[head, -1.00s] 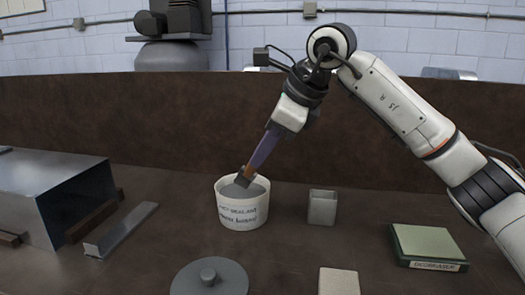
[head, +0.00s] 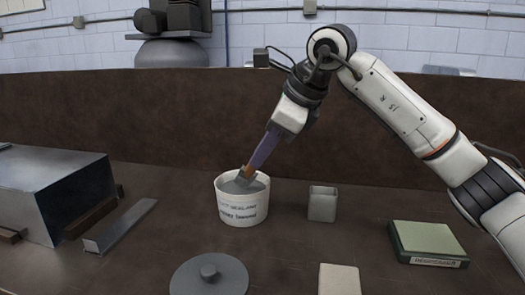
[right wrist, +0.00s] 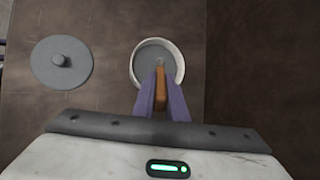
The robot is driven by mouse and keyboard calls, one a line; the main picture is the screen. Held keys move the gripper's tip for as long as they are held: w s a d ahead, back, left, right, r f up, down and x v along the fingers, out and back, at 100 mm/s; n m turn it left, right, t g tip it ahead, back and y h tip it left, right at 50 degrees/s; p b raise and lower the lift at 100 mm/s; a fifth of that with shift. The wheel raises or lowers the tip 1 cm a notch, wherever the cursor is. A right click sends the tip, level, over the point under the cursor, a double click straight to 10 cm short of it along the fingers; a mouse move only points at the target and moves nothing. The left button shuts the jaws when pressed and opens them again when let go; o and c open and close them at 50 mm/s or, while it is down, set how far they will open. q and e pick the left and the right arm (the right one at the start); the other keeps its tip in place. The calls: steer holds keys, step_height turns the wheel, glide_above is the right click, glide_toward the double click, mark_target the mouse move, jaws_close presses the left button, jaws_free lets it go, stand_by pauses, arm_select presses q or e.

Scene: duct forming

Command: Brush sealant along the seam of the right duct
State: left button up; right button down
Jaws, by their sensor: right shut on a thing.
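My right gripper (head: 256,158) is shut on a brush (head: 247,173) with an orange-brown handle. It tilts the brush down into the white sealant tub (head: 242,209). The bristle end is at the grey sealant (head: 262,187); how deep it dips is hidden. In the right wrist view, the purple fingers flank the brush handle (right wrist: 160,88) over the tub (right wrist: 178,65). A grey sheet-metal duct (head: 72,182) lies at the left; I cannot make out its seam.
A round grey lid (head: 225,278) lies in front of the tub. A metal strip (head: 122,226) lies between duct and tub. A small open grey box (head: 322,205), a green-topped pad block (head: 427,242) and a beige block (head: 339,281) are to the right. A brown wall (head: 180,125) stands behind.

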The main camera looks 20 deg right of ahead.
steer(key=shift+f, duration=0.1)
stand_by(0.5)
